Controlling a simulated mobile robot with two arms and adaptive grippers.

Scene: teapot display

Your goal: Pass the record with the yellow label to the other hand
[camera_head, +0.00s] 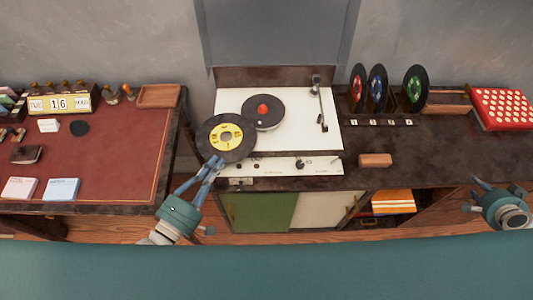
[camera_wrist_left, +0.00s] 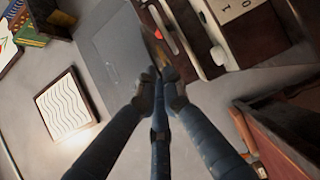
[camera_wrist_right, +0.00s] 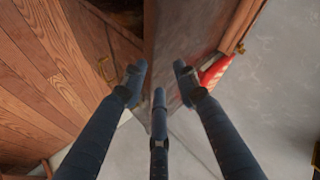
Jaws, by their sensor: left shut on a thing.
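The record with the yellow label (camera_head: 226,138) is a black disc held up in front of the turntable's left side in the head view. My left gripper (camera_head: 215,163) is shut on its near edge. In the left wrist view the fingertips (camera_wrist_left: 160,84) are close together, with the record seen edge-on and hard to make out. My right gripper (camera_head: 478,193) is at the far right, in front of the cabinet edge, away from the record. In the right wrist view its fingers (camera_wrist_right: 159,82) are apart with nothing between them.
The white turntable (camera_head: 290,140) with a red-centred platter stands behind the held record. A rack at the right holds records with red (camera_head: 358,88), blue (camera_head: 377,88) and green labels (camera_head: 415,88). A wooden block (camera_head: 375,160) lies near the cabinet's front edge. A red-topped desk (camera_head: 110,165) is at left.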

